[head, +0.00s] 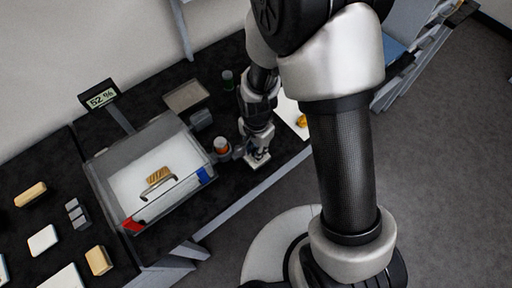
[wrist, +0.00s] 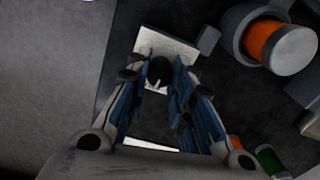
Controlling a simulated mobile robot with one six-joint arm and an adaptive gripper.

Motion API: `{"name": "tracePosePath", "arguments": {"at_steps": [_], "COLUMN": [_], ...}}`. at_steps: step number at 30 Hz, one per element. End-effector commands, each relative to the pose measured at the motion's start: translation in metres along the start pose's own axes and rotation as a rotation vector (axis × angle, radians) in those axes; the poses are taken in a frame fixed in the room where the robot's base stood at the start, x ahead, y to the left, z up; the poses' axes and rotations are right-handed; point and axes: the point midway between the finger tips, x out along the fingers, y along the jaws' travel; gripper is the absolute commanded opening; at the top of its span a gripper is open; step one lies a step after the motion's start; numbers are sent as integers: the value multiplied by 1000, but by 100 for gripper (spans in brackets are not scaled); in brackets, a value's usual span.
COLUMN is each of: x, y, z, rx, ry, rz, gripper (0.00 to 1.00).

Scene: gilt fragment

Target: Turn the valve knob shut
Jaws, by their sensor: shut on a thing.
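The valve knob (wrist: 160,70) is a dark round knob with a small white pointer, standing on a pale square plate (wrist: 150,42) in the wrist view. My gripper (wrist: 160,90) has its blue-lined fingers on both sides of the knob and is shut on it. In the head view my gripper (head: 257,148) points down at the pale plate (head: 260,164) near the table's front edge. There the fingers hide the knob. I cannot tell from the pointer how far the valve is turned.
An orange container with a pale cap (head: 221,144) stands in a grey holder close left of my gripper. Left of that is a clear-walled bin (head: 108,178) holding a brush-like object (head: 158,175). A display (head: 98,96) and a flat tray (head: 186,95) are behind. A green-topped vial (head: 228,79) stands farther back.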

Motion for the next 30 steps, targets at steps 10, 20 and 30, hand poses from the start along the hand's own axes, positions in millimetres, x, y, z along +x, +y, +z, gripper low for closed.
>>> {"name": "tracePosePath", "arguments": {"at_steps": [10,20,30], "x": [0,0,0], "y": [0,0,-1], "z": [0,0,0], "rx": [-67,-316,-641], "ry": [0,-3,-5], "rz": [0,0,-1], "gripper": [0,0,0]}}
